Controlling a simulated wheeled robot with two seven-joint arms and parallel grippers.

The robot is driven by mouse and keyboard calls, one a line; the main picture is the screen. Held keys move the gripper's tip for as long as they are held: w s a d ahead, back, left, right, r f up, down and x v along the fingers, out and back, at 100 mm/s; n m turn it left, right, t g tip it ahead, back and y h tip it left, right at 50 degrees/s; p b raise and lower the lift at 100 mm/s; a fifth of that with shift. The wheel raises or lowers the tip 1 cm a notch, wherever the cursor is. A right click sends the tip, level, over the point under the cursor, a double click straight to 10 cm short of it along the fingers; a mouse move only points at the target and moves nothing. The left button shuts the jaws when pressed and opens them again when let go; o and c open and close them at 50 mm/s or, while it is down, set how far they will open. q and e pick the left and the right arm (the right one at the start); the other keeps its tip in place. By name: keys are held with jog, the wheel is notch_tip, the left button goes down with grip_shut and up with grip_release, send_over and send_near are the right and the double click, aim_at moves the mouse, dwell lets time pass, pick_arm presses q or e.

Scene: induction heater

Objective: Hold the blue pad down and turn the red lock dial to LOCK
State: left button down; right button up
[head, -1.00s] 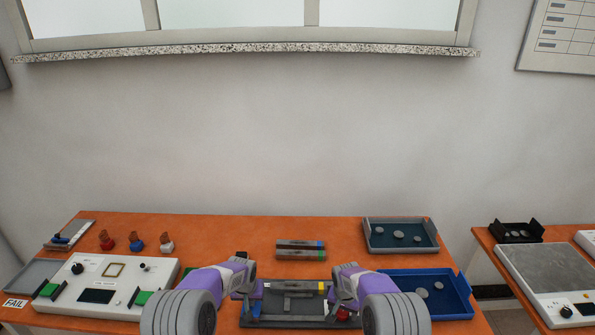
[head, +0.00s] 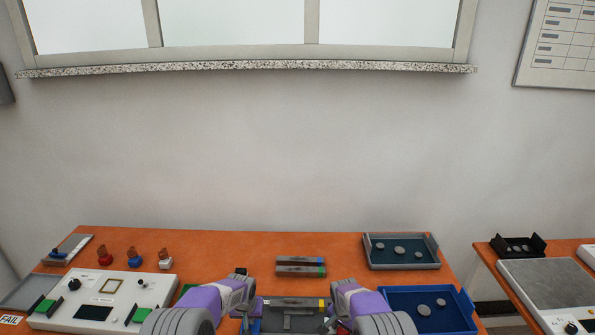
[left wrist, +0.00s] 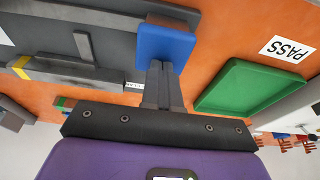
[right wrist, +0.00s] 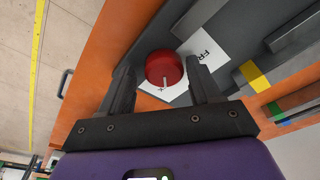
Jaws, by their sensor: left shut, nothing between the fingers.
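The blue pad (left wrist: 167,42) sits on the grey fixture (left wrist: 70,22) in the left wrist view. My left gripper (left wrist: 160,70) is shut and empty, with its fingertips at the pad's edge; whether they press it down I cannot tell. The red lock dial (right wrist: 164,66) shows in the right wrist view, with a pale pointer line toward the bottom of the picture. A white label (right wrist: 205,48) starting "FR" lies beside it. My right gripper (right wrist: 161,72) is open, one finger on each side of the dial. In the head view, my left gripper (head: 244,318) is over the fixture's left side.
A green tray (left wrist: 250,86) lies beside the fixture. Two dark bars (head: 300,266) lie behind it. A blue tray (head: 462,322) and a grey tray (head: 400,264) holding round discs are at right. A white control box (head: 120,279) stands at left. Orange table shows bare between.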

pick_arm(q)
jog(key=shift+s+f, duration=0.3)
jog(key=shift+f, duration=0.15)
pick_arm(e)
jog(key=shift+a+r, duration=0.1)
jog(key=shift+r, duration=3.4)
pick_arm(q)
jog(key=shift+w+r+p, duration=0.1)
jog(key=shift+r+p, duration=0.25)
jog(key=shift+r, duration=0.2)
pick_arm(e)
jog(key=shift+w+r, duration=0.1)
jog(key=shift+r, duration=0.2)
pick_arm(q)
notch_tip(320, 180, up, 7)
jog(key=p, duration=0.4)
jog(key=shift+w+r, duration=0.15)
jog(key=shift+r, duration=0.05)
pick_arm(e)
notch_tip(320, 180, up, 4)
jog(key=shift+f, duration=0.1)
